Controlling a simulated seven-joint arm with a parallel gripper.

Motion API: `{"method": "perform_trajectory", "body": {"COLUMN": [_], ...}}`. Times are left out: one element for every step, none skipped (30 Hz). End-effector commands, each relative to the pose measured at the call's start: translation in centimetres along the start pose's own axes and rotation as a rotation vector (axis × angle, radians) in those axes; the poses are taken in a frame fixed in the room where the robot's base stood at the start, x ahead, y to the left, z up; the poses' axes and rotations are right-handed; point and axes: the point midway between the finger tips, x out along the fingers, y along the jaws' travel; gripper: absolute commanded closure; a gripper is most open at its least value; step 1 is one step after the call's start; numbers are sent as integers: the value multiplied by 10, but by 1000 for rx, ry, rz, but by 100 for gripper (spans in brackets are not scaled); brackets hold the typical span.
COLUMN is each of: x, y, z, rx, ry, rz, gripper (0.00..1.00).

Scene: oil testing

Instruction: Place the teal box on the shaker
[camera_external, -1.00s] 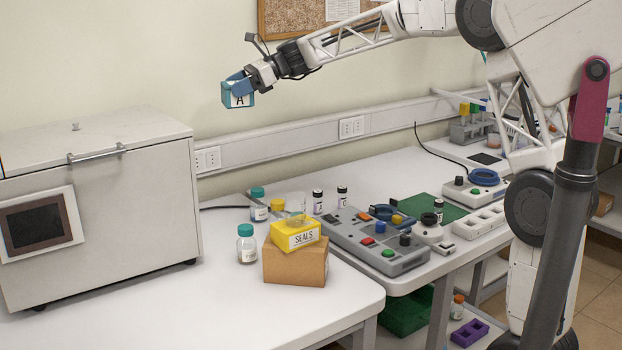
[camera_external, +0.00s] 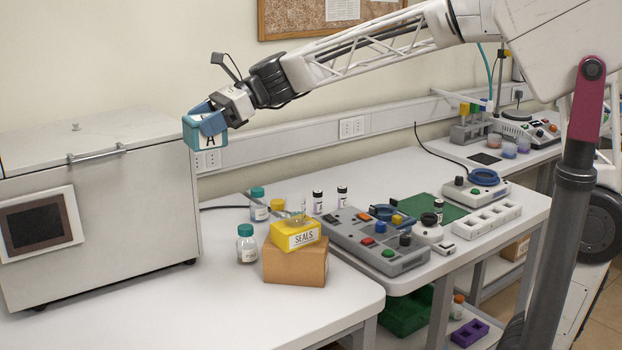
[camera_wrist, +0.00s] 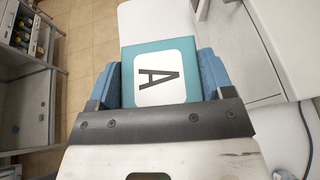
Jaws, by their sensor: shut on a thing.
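The teal box (camera_external: 192,135), with a white label bearing a black A, is held in the air in front of the wall, above the left table. My gripper (camera_external: 208,122) is shut on it, with blue fingers on two sides. In the wrist view the box (camera_wrist: 160,72) sits between both fingers, its label facing the camera. I cannot tell for certain which device is the shaker. A light device with a blue ring on top (camera_external: 477,190) stands on the right table. A grey control panel with coloured knobs (camera_external: 370,238) stands nearer. The box is apart from both.
A large white cabinet (camera_external: 100,215) stands at left, close to the box in the picture. A yellow SEALS box (camera_external: 296,236) sits on a cardboard box (camera_external: 294,266). Teal-capped bottles (camera_external: 247,243) stand beside them. The left table's front (camera_external: 190,310) is clear.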

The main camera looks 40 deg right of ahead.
Motion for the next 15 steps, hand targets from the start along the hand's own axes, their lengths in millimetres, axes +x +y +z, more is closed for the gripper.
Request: {"method": "perform_trajectory", "body": {"x": [6, 9, 13, 15, 18, 22, 24, 26, 29, 31, 33, 35, 36, 37, 39], "y": [16, 24, 35, 44, 52, 63, 71, 79, 89, 96, 103, 112, 117, 123, 130], "z": [2, 2, 3, 3, 3, 3, 3, 3, 2, 2, 2, 1, 1, 1, 0], "rx": [-6, -7, -10, -13, -14, -17, -19, -21, -23, -24, -26, -28, -29, -31, -33], "ry": [0, 1, 1, 1, 1, 1, 1, 2, 2, 2, 3, 3, 3, 4, 4], "rz": [10, 16, 23, 28, 34, 41, 45, 50, 56, 61, 65, 71, 74, 78, 82], "gripper": [51, 51, 51, 51, 51, 51, 51, 51, 51, 51, 51, 51, 51, 51, 51]}}
